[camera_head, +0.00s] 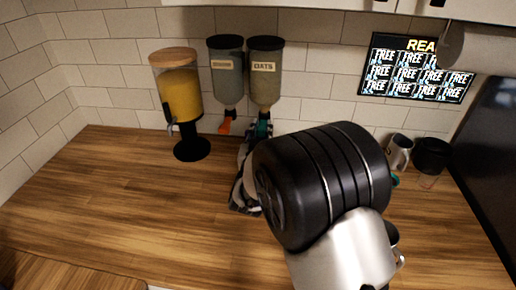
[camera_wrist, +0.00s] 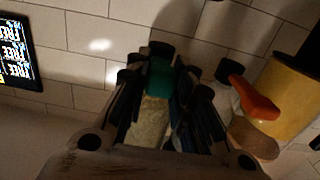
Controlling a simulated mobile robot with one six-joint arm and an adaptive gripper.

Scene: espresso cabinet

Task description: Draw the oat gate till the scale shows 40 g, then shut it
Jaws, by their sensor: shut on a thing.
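The oat dispenser (camera_head: 265,72), a clear hopper with a dark lid and an "OATS" label, hangs on the wall. Its teal gate (camera_head: 263,129) is at the bottom. The gate also shows in the wrist view (camera_wrist: 160,78), which is upside down, with pale oats (camera_wrist: 148,124) beside it. My gripper (camera_head: 254,140) is shut on the teal gate; its fingers stand either side of it in the wrist view. I cannot tell how far the gate is drawn. No scale or reading is visible; my arm covers the counter in front of the dispensers.
A similar dispenser (camera_head: 227,70) with an orange gate (camera_head: 227,124) hangs close on the left. A yellow-filled dispenser (camera_head: 180,95) stands further left. A metal pitcher (camera_head: 399,152) and a black container (camera_head: 431,156) stand at right. A screen (camera_head: 417,68) hangs above. The left counter is clear.

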